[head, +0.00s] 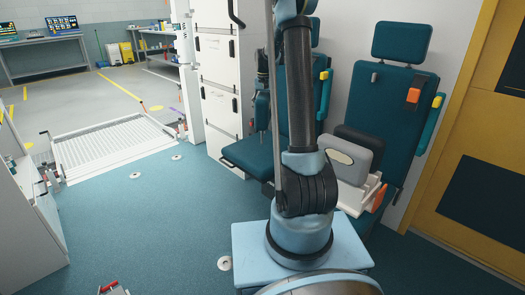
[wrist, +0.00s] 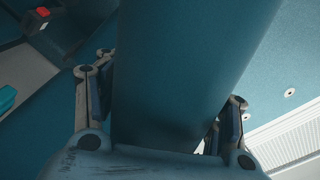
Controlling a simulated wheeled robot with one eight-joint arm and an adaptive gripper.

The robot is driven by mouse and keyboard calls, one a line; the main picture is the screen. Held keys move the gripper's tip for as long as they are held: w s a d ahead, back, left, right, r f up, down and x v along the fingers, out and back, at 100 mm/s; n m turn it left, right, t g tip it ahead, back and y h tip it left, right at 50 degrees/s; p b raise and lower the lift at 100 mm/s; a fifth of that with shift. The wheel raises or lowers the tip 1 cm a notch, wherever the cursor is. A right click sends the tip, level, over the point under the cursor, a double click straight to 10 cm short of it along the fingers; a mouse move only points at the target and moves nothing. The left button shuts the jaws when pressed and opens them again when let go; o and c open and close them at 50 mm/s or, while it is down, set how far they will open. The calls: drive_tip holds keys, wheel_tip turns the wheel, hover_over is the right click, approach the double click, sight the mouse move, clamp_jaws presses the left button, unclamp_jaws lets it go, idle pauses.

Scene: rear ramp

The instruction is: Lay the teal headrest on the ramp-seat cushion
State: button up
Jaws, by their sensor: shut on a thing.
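In the wrist view my gripper (wrist: 165,95) is shut on a large teal padded piece, the teal headrest (wrist: 185,65), with a finger on each side of it. In the head view a narrow teal piece (head: 262,112) shows left of my arm, above the nearer-to-ramp seat; it looks like the held headrest, but my arm hides much there. The teal ramp-seat cushion (head: 246,156) lies low beside the white cabinet, its right part hidden by my arm. I cannot tell any contact between headrest and cushion.
The right seat (head: 385,110) has its own headrest (head: 402,42) and holds grey pads (head: 350,158) on a white tray. A white cabinet (head: 218,85) stands left of the seats. The ramp (head: 105,143) is at the left. The teal floor (head: 150,225) is mostly clear.

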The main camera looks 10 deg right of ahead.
drive_tip(key=shift+w+d+n, duration=0.15)
drive_tip(key=shift+d+n, duration=0.05)
drive_tip(key=shift+n, duration=0.1)
drive_tip(key=n, duration=0.1)
drive_tip(key=w+n, duration=0.1)
drive_tip(key=n, duration=0.1)
drive_tip(key=shift+w+a+f+n, duration=0.25)
drive_tip(key=shift+w+a+n, duration=0.05)
drive_tip(key=shift+a, duration=0.05)
drive_tip(key=n, duration=0.2)
drive_tip(key=w+a+n, duration=0.1)
drive_tip(key=n, duration=0.1)
drive_tip(key=w+n, duration=0.1)
drive_tip(key=n, duration=0.1)
drive_tip(key=shift+w+a+f, duration=0.15)
drive_tip(key=shift+a+f, duration=0.05)
drive_tip(key=shift+f, duration=5.15)
drive_tip(key=shift+c, duration=0.2)
drive_tip(key=o, duration=1.8)
drive_tip(key=shift+f, duration=0.1)
drive_tip(key=shift+c, duration=0.2)
